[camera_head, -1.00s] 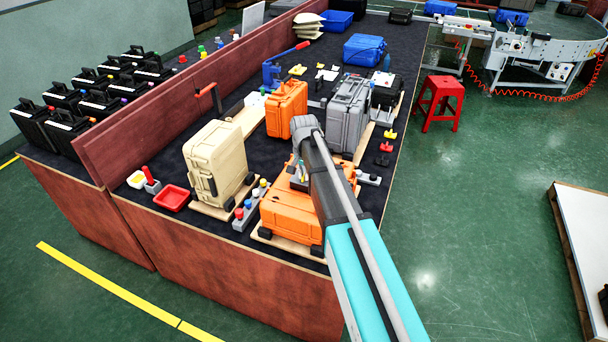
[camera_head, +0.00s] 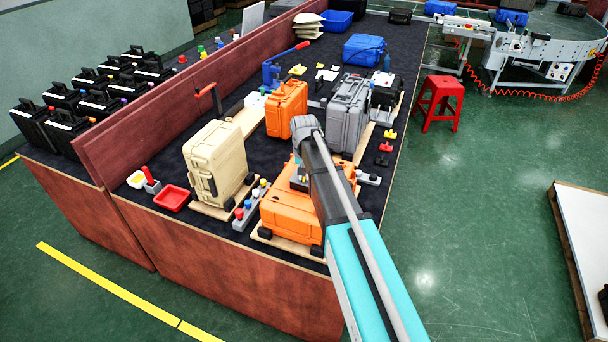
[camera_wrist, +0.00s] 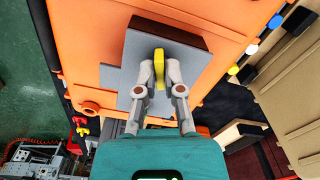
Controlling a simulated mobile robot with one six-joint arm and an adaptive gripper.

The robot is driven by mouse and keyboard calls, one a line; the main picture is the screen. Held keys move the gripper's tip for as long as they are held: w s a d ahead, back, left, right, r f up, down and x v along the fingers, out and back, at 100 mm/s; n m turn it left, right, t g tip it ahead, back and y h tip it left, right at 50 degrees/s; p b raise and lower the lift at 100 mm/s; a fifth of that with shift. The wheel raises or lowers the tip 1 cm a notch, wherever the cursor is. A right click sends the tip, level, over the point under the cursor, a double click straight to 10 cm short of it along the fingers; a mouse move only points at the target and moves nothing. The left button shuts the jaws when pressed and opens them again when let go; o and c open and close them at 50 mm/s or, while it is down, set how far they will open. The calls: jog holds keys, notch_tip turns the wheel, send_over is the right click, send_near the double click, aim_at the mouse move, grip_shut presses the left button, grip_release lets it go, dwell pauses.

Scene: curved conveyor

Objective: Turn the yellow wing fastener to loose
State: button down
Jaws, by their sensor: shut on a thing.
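The yellow wing fastener (camera_wrist: 159,65) shows in the wrist view on a grey plate (camera_wrist: 191,57) that lies on the orange case (camera_wrist: 225,18). My gripper (camera_wrist: 159,76) is shut on the fastener, with one finger on each side of it. Only the fastener's thin upper part shows between the fingers; its base is hidden. In the head view the orange case (camera_head: 285,215) is at the front of the table, and my arm hides the fastener and most of the gripper.
A beige case (camera_head: 217,163) stands left of the orange case, with a row of coloured knobs (camera_head: 250,206) between them. A grey case (camera_head: 347,112) and another orange case (camera_head: 287,108) stand behind. A red tray (camera_head: 173,198) lies at the table's left front.

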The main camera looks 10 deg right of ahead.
jog(key=n, duration=1.4)
dwell(0.4)
jog(key=c, duration=0.8)
grip_release()
jog(key=shift+o, duration=0.2)
jog(key=shift+m, duration=0.3)
